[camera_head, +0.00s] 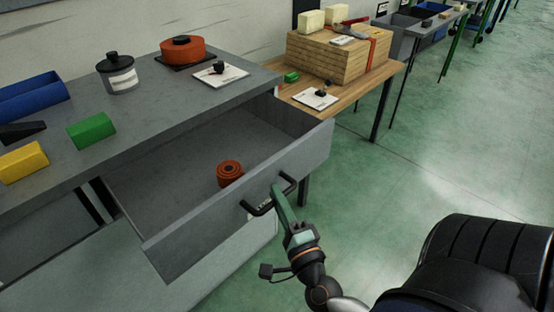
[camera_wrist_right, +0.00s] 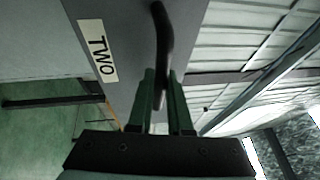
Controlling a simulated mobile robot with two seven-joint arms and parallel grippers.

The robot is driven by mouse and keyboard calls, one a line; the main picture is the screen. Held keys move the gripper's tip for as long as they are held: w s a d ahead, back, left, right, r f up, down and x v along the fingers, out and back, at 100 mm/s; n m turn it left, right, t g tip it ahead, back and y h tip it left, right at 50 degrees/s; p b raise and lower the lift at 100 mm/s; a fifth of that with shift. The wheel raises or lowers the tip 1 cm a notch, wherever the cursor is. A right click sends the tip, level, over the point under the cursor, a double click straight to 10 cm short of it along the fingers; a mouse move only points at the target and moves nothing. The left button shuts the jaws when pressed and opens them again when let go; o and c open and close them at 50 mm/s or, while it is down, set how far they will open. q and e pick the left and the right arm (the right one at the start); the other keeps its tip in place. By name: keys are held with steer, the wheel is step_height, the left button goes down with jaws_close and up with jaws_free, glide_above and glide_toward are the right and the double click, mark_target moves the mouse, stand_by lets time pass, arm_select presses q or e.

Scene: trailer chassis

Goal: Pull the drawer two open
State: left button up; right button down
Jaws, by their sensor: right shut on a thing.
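The grey drawer (camera_head: 250,192) under the workbench stands pulled well out, with its inside showing. A ribbed orange-red round thing (camera_head: 229,174) is inside it. The drawer front carries a label reading TWO (camera_wrist_right: 97,58) in the right wrist view. My right gripper (camera_head: 277,190) is at the black bar handle (camera_head: 257,210) on the drawer front. In the right wrist view its two green fingers (camera_wrist_right: 160,90) are closed on the handle (camera_wrist_right: 163,40). My left gripper does not show in either view.
On the grey workbench (camera_head: 160,115) are a green block (camera_head: 91,131), a yellow block (camera_head: 23,162), a dark lidded jar (camera_head: 118,73) and an orange round thing (camera_head: 182,50). A wooden table (camera_head: 350,92) with stacked boards stands beyond. Green floor (camera_head: 430,150) is clear to the right.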

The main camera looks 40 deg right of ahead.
steer(key=c, duration=0.8)
jaws_free()
steer(key=shift+c, duration=0.2)
steer(key=b+v, duration=0.1)
steer(key=v, duration=1.1)
steer(key=shift+s, duration=0.25)
steer(key=shift+a, duration=0.1)
